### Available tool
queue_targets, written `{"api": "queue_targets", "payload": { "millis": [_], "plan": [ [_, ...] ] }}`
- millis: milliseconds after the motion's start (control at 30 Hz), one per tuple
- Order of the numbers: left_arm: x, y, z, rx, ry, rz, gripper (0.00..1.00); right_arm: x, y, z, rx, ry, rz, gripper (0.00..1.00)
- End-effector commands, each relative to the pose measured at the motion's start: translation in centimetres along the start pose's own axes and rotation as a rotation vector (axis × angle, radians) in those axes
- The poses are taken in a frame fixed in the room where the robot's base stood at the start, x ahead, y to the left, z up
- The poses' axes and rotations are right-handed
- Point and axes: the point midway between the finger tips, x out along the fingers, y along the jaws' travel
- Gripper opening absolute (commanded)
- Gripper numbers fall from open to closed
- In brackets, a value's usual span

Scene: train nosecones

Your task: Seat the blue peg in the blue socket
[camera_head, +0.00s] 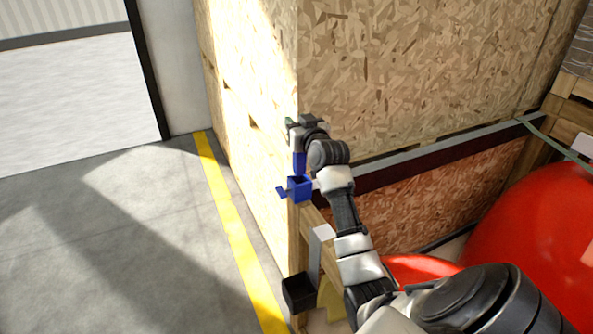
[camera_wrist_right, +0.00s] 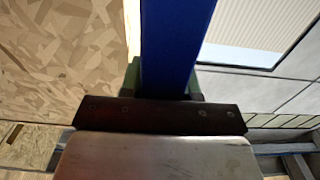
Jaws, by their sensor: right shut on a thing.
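The blue peg (camera_head: 299,163) hangs from my right gripper (camera_head: 293,126) in the head view, pointing down. It also fills the upper middle of the right wrist view (camera_wrist_right: 175,45), between the green-edged fingers of the right gripper (camera_wrist_right: 165,82), which is shut on it. The blue socket (camera_head: 300,189) is a small blue box with a side tab, on top of a wooden post. The peg's lower end is just above or at the socket's top; I cannot tell whether it has entered. My left gripper is not in view.
A tall chipboard crate (camera_head: 400,70) stands right behind the gripper. A black box (camera_head: 298,291) is fixed lower on the wooden frame. Large red rounded shapes (camera_head: 530,240) lie at the right. The floor left of the yellow line (camera_head: 228,215) is clear.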

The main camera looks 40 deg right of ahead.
Motion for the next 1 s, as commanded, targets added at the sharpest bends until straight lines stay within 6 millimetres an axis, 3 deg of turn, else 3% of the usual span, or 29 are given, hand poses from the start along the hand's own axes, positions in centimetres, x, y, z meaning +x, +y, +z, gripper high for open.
{"api": "queue_targets", "payload": {
  "millis": [100,500,900,933,1000],
  "plan": [
    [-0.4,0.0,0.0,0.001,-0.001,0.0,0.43,0.0,-0.1,2.4,0.001,-0.004,0.0,0.0],
    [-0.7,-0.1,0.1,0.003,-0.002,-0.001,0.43,-0.1,-0.1,7.2,0.0,-0.001,0.0,0.0],
    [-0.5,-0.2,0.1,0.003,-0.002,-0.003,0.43,-0.1,-0.1,8.1,-0.001,0.002,0.0,0.0],
    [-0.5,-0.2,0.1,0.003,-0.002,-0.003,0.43,-0.1,-0.1,8.2,-0.001,0.0,0.0,0.33],
    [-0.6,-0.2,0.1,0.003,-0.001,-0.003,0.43,-0.1,-0.1,8.1,0.0,0.0,0.0,0.44]
  ]
}}
